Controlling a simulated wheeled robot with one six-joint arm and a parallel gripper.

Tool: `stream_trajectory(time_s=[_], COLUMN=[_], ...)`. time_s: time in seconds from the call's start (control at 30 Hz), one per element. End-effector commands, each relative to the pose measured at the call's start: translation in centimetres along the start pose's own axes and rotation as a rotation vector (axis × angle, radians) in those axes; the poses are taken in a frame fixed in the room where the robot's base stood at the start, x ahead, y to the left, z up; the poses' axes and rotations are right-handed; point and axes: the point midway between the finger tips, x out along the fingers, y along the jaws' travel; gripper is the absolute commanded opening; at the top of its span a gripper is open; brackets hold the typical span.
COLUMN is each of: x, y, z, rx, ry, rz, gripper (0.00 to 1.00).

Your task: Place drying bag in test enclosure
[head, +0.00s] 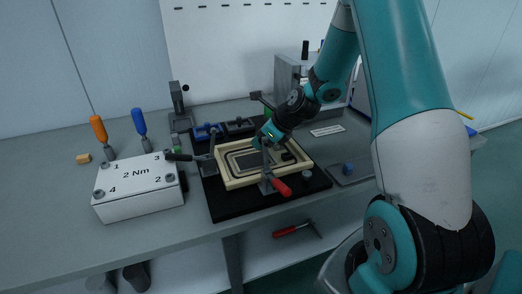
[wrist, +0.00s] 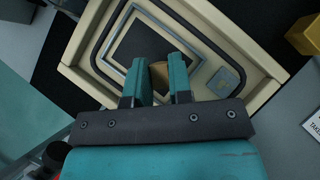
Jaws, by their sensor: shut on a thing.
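The test enclosure (head: 228,182) is a shallow cream tray with a dark seal line and a dark grey panel inside; it lies on a black base plate. Its cream rim (wrist: 88,84) also shows in the wrist view. My gripper (head: 264,142) reaches over the back part of the enclosure. In the wrist view my teal fingers (wrist: 158,78) are closed on a small tan thing (wrist: 158,72), which looks like the drying bag; it is mostly hidden between them. It appears over the dark panel; its height above it is unclear.
Toggle clamps stand at the enclosure's edges, one with a red handle (head: 282,188) in front and one with a black handle (head: 178,156) at left. A white torque box (head: 138,188) and orange (head: 98,128) and blue (head: 139,121) screwdrivers stand farther left. A grey-blue square (wrist: 225,82) sits inside the enclosure.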

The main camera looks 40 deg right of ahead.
Motion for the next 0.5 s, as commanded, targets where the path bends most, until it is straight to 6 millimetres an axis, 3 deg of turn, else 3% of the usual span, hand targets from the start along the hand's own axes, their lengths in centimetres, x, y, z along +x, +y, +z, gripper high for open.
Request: stream_trajectory(time_s=[0.2, 0.5], x=[2.5, 2.6], y=[0.1, 0.0], z=[-2.0, -2.2], rx=[0.002, 0.0], ry=[0.002, 0.0], rz=[0.002, 0.0], gripper=[0.0, 0.0])
